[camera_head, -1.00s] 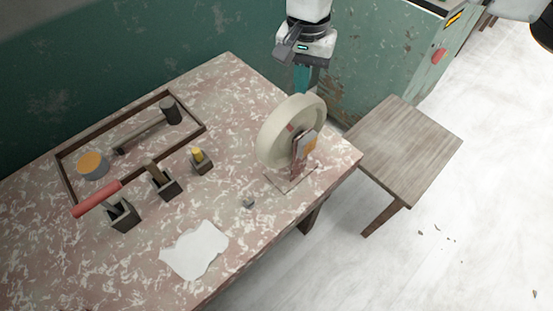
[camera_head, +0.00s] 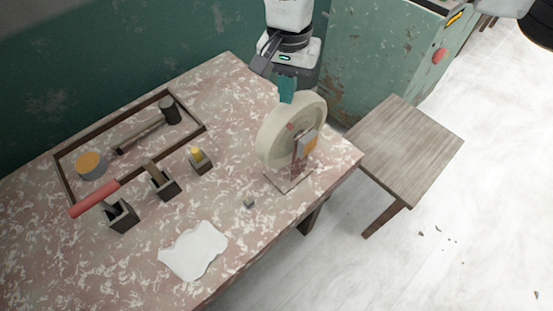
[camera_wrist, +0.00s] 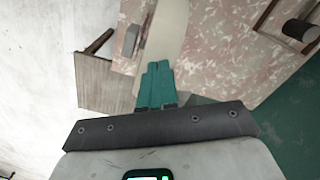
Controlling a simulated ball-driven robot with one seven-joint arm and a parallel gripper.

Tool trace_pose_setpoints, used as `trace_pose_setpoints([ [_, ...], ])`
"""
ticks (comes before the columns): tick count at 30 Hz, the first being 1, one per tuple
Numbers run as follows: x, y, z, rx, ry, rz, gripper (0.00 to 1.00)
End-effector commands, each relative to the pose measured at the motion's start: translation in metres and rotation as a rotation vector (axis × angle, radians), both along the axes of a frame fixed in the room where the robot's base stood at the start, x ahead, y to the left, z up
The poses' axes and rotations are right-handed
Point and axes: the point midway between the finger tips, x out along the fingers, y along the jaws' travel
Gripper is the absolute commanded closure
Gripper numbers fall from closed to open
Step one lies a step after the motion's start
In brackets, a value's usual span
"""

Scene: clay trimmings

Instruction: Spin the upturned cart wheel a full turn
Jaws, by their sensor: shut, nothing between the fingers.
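The cart wheel (camera_head: 283,131) is a cream disc held upright on a small stand (camera_head: 288,180) near the right end of the speckled table. A small reddish mark (camera_head: 290,127) shows on its face, and an orange patch sits on the plate beside it. My gripper (camera_head: 287,97) points down just above and behind the wheel's top rim. Its teal fingers are shut together and hold nothing. In the wrist view the wheel's rim (camera_wrist: 167,30) lies just beyond the fingertips (camera_wrist: 158,66). I cannot tell whether they touch it.
A framed tray (camera_head: 198,116) holds a hammer and a round tin. Three small holders with tools, a white sheet (camera_head: 194,250) and a small grey lump (camera_head: 249,202) lie on the table. A wooden stool (camera_head: 410,145) stands right of the table, a green cabinet (camera_head: 375,60) behind.

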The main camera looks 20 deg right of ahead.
Motion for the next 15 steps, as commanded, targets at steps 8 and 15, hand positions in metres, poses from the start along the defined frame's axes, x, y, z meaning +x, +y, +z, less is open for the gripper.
trace_pose_setpoints([
  [8, 0.0, 0.0, -0.009, 0.0, 0.0, 0.0, 1.0],
  [15, 0.0, 0.0, -0.015, 0.001, -0.001, 0.0, 1.0],
])
